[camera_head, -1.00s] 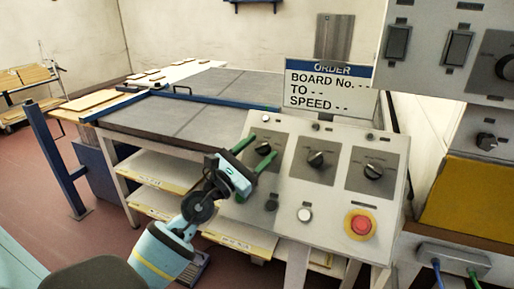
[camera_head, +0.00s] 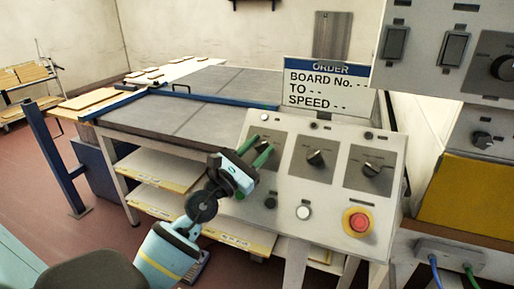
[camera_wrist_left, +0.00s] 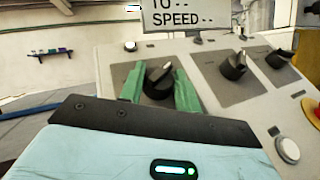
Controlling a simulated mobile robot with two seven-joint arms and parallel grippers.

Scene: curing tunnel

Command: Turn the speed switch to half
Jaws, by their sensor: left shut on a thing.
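A sloped grey control panel (camera_head: 290,195) carries three black rotary knobs on dark plates. My left gripper (camera_head: 258,153) is at the leftmost knob, with its green fingers on either side of it. In the left wrist view the fingers (camera_wrist_left: 160,88) are shut on this left knob (camera_wrist_left: 159,79), whose pointer tips up and right. The middle knob (camera_head: 316,158) and the right knob (camera_head: 371,169) stand free. The knob labels are too small to read, so I cannot tell which is the speed switch. My right gripper is not in view.
A red emergency button (camera_head: 357,222) on a yellow ring and a white button (camera_head: 303,212) sit low on the panel. An order sign (camera_head: 326,88) stands behind it, its speed entry showing dashes. A grey-topped table (camera_head: 190,112) is at the left.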

